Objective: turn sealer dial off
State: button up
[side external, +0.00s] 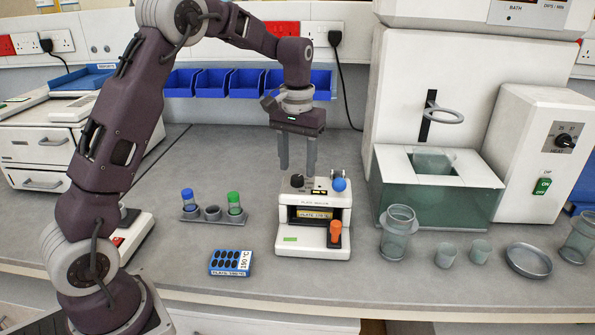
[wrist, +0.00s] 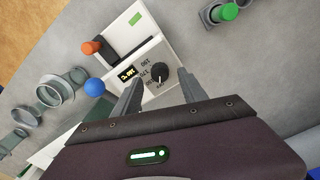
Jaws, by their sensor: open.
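The plate sealer (side external: 315,212) is a small white machine on the bench, with an orange-topped lever at its front and a blue ball knob on top. Its black dial (side external: 297,181) is on the upper left of its top panel; the dial also shows in the wrist view (wrist: 159,76), beside a small lit display. My gripper (side external: 297,170) points down over the sealer's top. Its two fingers are apart and empty, close around or just above the dial; contact cannot be told. In the wrist view the fingertips (wrist: 162,82) lie on either side of the dial.
A rack (side external: 211,217) with blue-capped and green-capped tubes stands left of the sealer. Glass beakers (side external: 397,232) and a water bath (side external: 436,195) stand to the right. Blue bins (side external: 247,84) line the back wall.

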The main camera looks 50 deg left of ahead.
aim_at(297, 177)
notch_tip(297, 177, up, 4)
jog(key=shift+r, duration=0.1)
jog(key=shift+s+d+r, duration=0.1)
jog(key=shift+s+r, duration=0.05)
jog(key=shift+r, duration=0.15)
jog(key=s+d+r+m+t, duration=0.15)
jog(key=s+d+r, duration=0.25)
jog(key=s, duration=0.4)
jog(key=s+d+r+m+t, duration=0.1)
jog(key=s+d+r+t, duration=0.1)
jog(key=s+d+r, duration=0.35)
jog(key=s+d+f+m+t, duration=0.1)
jog(key=s+f, duration=0.2)
jog(key=s, duration=0.4)
jog(key=s+d+f+m+t, duration=0.1)
jog(key=s+f, duration=0.2)
jog(key=s, duration=0.5)
jog(key=shift+r, duration=0.1)
